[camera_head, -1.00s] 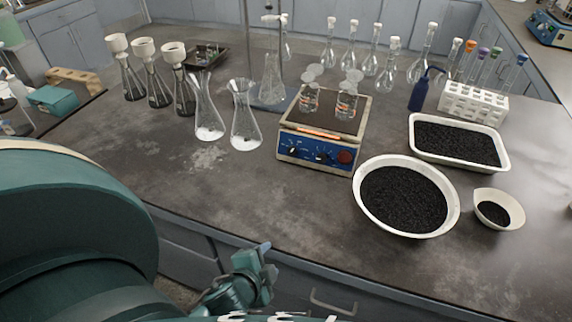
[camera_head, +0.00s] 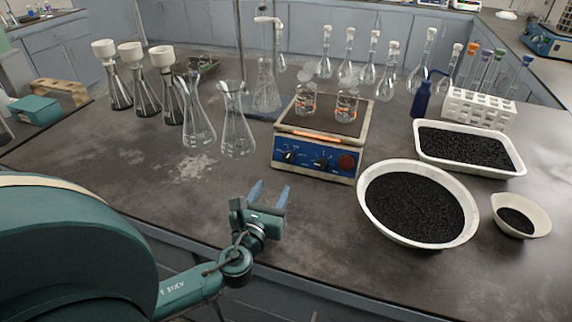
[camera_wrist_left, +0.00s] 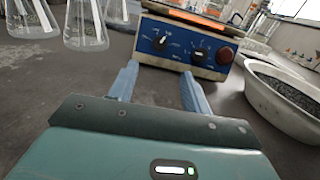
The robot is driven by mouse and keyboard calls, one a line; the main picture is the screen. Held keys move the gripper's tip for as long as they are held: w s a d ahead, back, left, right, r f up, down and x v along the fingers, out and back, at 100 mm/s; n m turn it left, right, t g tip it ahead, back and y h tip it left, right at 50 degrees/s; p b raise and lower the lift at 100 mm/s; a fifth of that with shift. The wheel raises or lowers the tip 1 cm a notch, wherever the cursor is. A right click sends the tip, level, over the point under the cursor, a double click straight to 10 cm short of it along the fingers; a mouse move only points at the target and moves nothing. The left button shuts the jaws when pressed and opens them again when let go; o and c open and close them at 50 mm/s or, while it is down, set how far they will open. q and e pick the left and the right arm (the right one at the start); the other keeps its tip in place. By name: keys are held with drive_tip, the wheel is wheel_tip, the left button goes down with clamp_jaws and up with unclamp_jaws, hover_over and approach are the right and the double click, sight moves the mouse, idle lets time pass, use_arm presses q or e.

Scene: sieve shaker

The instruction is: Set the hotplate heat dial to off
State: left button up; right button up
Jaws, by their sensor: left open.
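The hotplate (camera_head: 322,146) stands on the dark bench with a blue front panel. The panel carries two black dials, a left dial (camera_head: 288,156) and a middle dial (camera_head: 321,164), and a red round knob (camera_head: 346,162) at the right. The wrist view shows the left dial (camera_wrist_left: 159,42), the middle dial (camera_wrist_left: 199,54) and the red knob (camera_wrist_left: 224,56) closer up. Which dial sets the heat is too small to read. My left gripper (camera_head: 271,192) is open and empty, in front of the hotplate and apart from it. My right gripper is not in view.
Two small beakers (camera_head: 346,107) stand on the hotplate. Flasks (camera_head: 237,128) stand to its left. A large white bowl of black granules (camera_head: 364,205) sits close on its right, with a tray (camera_head: 428,158) behind.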

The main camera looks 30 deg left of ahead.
sight(287, 159)
use_arm(q)
drive_tip(key=x, duration=1.1)
drive_tip(key=shift+f, duration=0.1)
drive_tip(key=shift+c, duration=0.2)
drive_tip(key=c, duration=0.9)
